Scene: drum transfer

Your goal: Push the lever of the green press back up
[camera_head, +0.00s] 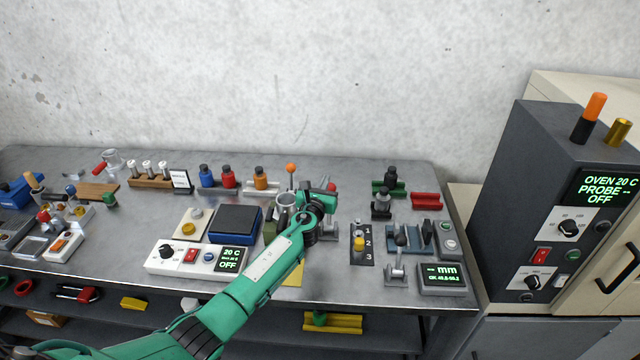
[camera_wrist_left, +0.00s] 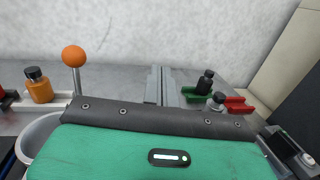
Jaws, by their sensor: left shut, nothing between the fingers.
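My left gripper (camera_head: 322,205) is at the middle of the bench, shut and empty. My green arm and wrist hide much of what stands there, so its fingertips do not show clearly. An orange ball on a thin grey rod (camera_head: 291,168) stands up just left of the gripper; it also shows in the left wrist view (camera_wrist_left: 74,56), apart from the wrist. I cannot tell if this is the press lever. A small red knob (camera_head: 331,187) shows right beside the gripper. A dull green body (camera_head: 270,230) is partly hidden left of my arm. My right gripper is not in view.
A grey cup (camera_head: 286,200) stands close left of the gripper. A blue-edged scale (camera_head: 235,223) is further left, and a numbered switch plate (camera_head: 361,243) is right. Bottles (camera_head: 261,179) stand behind. A dark oven (camera_head: 560,200) stands at the right.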

